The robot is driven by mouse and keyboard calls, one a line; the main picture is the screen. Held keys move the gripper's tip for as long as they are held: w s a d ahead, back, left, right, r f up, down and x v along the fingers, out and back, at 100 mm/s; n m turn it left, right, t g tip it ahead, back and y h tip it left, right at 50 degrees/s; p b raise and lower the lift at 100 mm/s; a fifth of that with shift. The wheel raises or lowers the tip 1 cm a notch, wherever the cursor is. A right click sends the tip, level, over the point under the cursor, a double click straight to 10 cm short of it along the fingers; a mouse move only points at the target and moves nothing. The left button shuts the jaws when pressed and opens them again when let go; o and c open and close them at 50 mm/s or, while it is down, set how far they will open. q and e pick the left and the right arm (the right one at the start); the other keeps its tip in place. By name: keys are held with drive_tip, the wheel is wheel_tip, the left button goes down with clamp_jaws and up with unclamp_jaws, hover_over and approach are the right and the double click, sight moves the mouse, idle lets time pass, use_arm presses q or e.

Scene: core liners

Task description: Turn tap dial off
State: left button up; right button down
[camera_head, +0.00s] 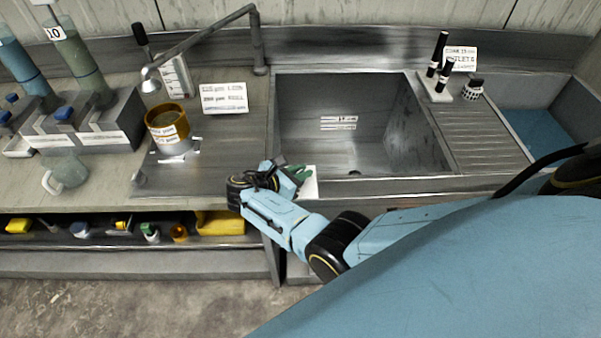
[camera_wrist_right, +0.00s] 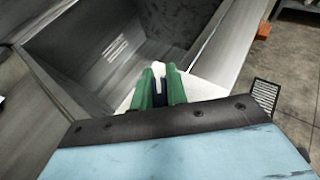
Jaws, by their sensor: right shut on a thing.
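My right gripper (camera_head: 298,172) reaches over the front left corner of the sink, beside a white plate (camera_head: 311,184) on the front edge. In the right wrist view its two green fingers (camera_wrist_right: 161,86) are closed on either side of a small tap dial (camera_wrist_right: 159,98), dark blue with a white strip at its far end. The white plate (camera_wrist_right: 200,88) lies beneath. In the head view the dial is hidden by the gripper, and its turn angle cannot be told. My left gripper is not in view.
The sink basin (camera_head: 345,130) lies just behind the gripper, with a ribbed drainboard (camera_head: 482,137) to its right. A metal spout (camera_head: 205,38) rises at the back left, over an amber container (camera_head: 168,127). A glass mug (camera_head: 66,172) stands farther left. A lower shelf (camera_head: 100,240) holds several small items.

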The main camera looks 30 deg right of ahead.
drive_tip(key=shift+d+r, duration=0.1)
drive_tip(key=c, duration=1.4)
unclamp_jaws()
drive_tip(key=shift+a, duration=0.2)
drive_tip(key=v, duration=1.3)
